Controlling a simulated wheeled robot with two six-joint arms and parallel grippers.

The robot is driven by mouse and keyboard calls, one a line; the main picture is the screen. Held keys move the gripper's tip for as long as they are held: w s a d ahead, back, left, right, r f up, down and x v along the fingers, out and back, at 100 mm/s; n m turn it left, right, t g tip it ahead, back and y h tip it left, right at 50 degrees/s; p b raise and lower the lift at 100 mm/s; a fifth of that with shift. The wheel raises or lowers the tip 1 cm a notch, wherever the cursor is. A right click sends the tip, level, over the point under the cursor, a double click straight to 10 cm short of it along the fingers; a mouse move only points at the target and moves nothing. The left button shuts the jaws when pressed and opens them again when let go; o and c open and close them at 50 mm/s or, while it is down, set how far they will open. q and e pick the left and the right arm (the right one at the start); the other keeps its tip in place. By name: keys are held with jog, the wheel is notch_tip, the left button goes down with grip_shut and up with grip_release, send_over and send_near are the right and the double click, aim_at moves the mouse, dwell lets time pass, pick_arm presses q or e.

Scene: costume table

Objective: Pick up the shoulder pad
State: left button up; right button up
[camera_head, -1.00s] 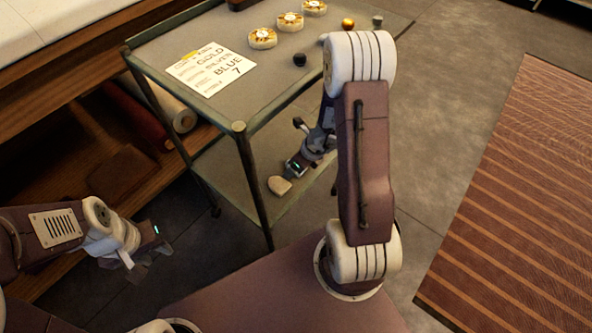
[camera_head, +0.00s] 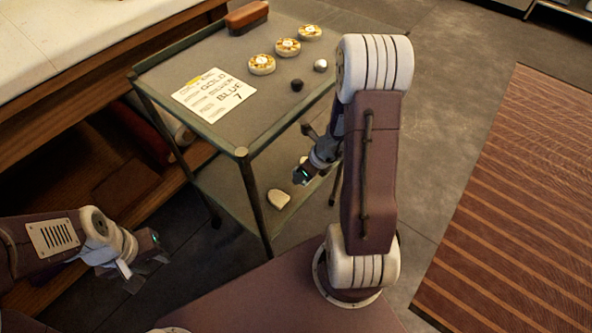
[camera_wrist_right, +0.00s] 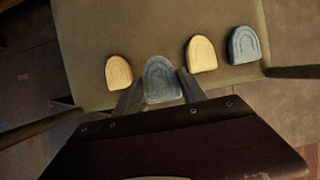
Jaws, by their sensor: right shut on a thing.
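In the right wrist view a blue-grey, arch-shaped shoulder pad (camera_wrist_right: 162,80) sits between the two fingers of my right gripper (camera_wrist_right: 161,90), which is shut on it. In the head view this gripper (camera_head: 303,174) is over the cart's lower shelf, partly behind my arm; the held pad cannot be made out there. Two cream pads (camera_wrist_right: 119,73) (camera_wrist_right: 202,54) and another blue-grey pad (camera_wrist_right: 243,45) lie on the shelf. One cream pad (camera_head: 279,198) shows in the head view. My left gripper (camera_head: 130,275) is at lower left, empty, fingers apart.
The cart's top shelf (camera_head: 190,75) holds a printed card (camera_head: 213,95), several round gold-and-white pieces (camera_head: 262,65), small balls (camera_head: 297,85) and a brown brush (camera_head: 247,17). Cart posts (camera_head: 254,200) stand close to my right gripper. A striped rug (camera_head: 510,210) lies at right.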

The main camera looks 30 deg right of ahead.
jog(key=s+d+r+p, duration=0.3)
jog(key=s+d+r, duration=0.1)
jog(key=s, duration=0.3)
jog(key=shift+s+r, duration=0.25)
jog(key=shift+r, duration=0.25)
